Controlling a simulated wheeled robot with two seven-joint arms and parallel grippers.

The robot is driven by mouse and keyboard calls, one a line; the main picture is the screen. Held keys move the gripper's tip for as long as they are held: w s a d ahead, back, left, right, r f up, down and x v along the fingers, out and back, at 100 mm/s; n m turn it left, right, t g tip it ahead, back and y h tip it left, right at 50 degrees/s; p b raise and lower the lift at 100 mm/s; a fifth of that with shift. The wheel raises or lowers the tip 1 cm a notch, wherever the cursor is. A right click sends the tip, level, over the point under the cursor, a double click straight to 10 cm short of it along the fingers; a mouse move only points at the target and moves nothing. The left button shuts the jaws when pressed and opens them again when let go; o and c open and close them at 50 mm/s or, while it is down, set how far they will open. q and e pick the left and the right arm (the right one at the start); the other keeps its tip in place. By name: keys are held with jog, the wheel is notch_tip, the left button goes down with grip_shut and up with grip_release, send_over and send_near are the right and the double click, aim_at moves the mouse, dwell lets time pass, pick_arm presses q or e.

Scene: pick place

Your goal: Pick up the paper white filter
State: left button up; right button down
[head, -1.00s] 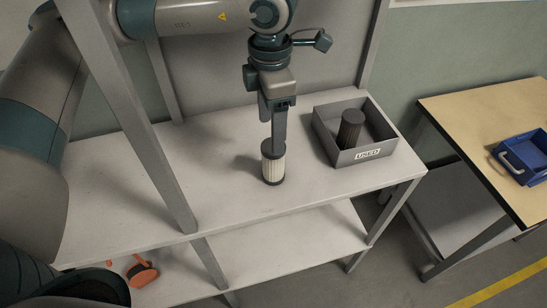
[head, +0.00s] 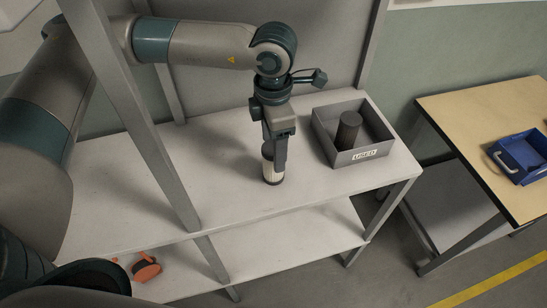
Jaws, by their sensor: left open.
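The paper white filter (head: 268,174) is a small upright cylinder with pleated white sides and dark end caps. It stands on the upper shelf (head: 225,185). My left gripper (head: 276,172) points down at the filter, with its fingers low around or in front of it. The finger in view covers much of the filter's right side. The gripper is open; the far finger is hidden, and I cannot tell whether either finger touches the filter. My right gripper is not in view.
A grey bin labelled USED (head: 371,155) holds a dark cylindrical filter (head: 348,129), right of my gripper. A grey rack post (head: 150,130) stands left. An orange object (head: 146,267) lies on the lower shelf. A wooden table (head: 470,125) with a blue tray (head: 522,160) is at right.

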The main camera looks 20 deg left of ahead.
aim_at(272, 178)
pick_arm(q)
jog(key=shift+f+p, duration=0.3)
jog(key=shift+f, duration=0.95)
jog(key=c, duration=1.2)
